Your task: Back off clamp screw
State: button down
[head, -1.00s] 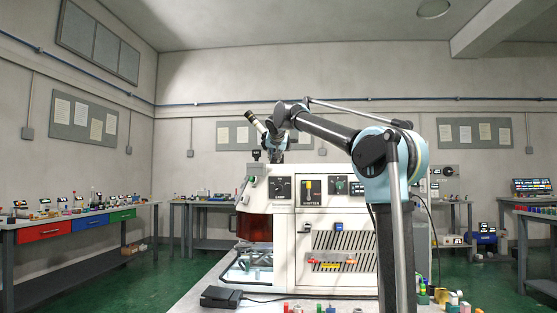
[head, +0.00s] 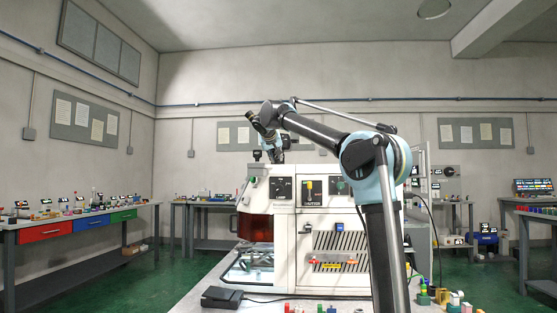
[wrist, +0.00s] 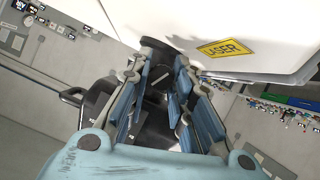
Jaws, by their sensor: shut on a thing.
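My gripper (wrist: 165,65) fills the middle of the wrist view, its blue-padded fingers shut on a dark part, which I take for the clamp screw (wrist: 157,97). The fingers hide most of this part, so its shape and turn cannot be told. The white machine housing (wrist: 250,32) with a yellow laser label lies close beyond the fingertips. In the head view my arm reaches over the white machine (head: 310,225), and the gripper end drops behind its top edge, where the fingertips and the screw are hidden.
A black pedal (head: 221,297) lies on the bench in front of the machine. Small coloured parts (head: 450,300) stand at the bench's right. A side table with coloured drawers (head: 45,232) stands at the left. Green floor is free between the tables.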

jog(key=c, duration=1.7)
grip_release()
jog(key=shift+w+f, duration=0.1)
jog(key=v, duration=1.1)
jog(key=shift+s+d+r, duration=0.1)
jog(key=shift+s+r, duration=0.15)
jog(key=shift+s, duration=0.05)
